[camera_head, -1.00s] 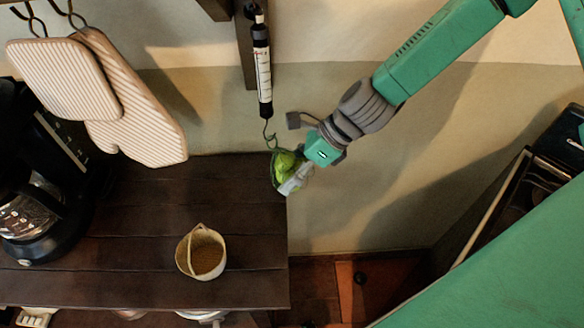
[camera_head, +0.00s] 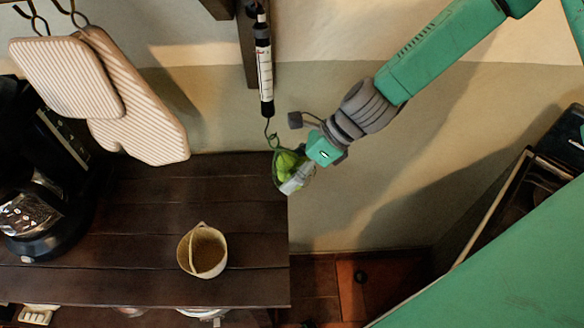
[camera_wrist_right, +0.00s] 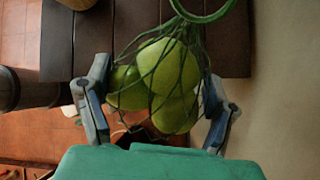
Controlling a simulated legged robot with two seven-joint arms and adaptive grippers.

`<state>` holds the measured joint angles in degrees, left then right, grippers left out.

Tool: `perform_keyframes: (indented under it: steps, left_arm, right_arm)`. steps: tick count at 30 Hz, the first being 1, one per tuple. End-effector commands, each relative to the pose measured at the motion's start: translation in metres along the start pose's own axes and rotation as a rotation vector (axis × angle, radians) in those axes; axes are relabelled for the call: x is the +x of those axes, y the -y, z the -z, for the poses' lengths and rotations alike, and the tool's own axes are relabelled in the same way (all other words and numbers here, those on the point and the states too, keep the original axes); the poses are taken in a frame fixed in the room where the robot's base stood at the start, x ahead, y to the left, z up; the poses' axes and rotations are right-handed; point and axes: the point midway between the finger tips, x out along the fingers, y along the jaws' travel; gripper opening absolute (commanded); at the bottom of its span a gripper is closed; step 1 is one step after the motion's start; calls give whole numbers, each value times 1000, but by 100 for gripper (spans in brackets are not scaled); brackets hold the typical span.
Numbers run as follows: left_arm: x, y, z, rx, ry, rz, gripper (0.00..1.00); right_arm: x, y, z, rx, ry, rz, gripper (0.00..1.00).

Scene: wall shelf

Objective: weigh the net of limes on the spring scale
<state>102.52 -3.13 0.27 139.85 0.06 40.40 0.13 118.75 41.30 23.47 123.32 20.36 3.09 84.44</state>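The net of limes (camera_head: 286,163), green limes in dark green mesh, hangs just below the hook of the spring scale (camera_head: 265,70) by the shelf's right edge. The net's upper end meets the hook; how it is hooked is too small to tell. My right gripper (camera_head: 297,180) is at the net from the lower right. In the right wrist view its fingers are spread on either side of the limes (camera_wrist_right: 167,75), with narrow gaps. A green ring (camera_wrist_right: 205,15) shows at the net's top there. My left gripper is not in view.
Striped oven mitts (camera_head: 140,125) hang at the upper left. The wall right of the scale is bare.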

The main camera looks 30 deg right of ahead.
Motion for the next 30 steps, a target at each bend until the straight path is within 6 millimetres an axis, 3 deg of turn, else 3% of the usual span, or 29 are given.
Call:
perform_keyframes:
  steps: [1, 2, 14, 30]
  left_arm:
    - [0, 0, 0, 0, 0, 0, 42]
    - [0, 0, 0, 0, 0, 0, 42]
    - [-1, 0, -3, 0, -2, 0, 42]
    - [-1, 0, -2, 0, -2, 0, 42]
  right_arm:
    - [0, 0, -1, -1, 1, 0, 90]
    - [0, 0, -1, -1, 1, 0, 100]
    - [-6, 1, 0, -1, 0, 1, 100]
    - [-91, 2, -1, -2, 2, 2, 100]
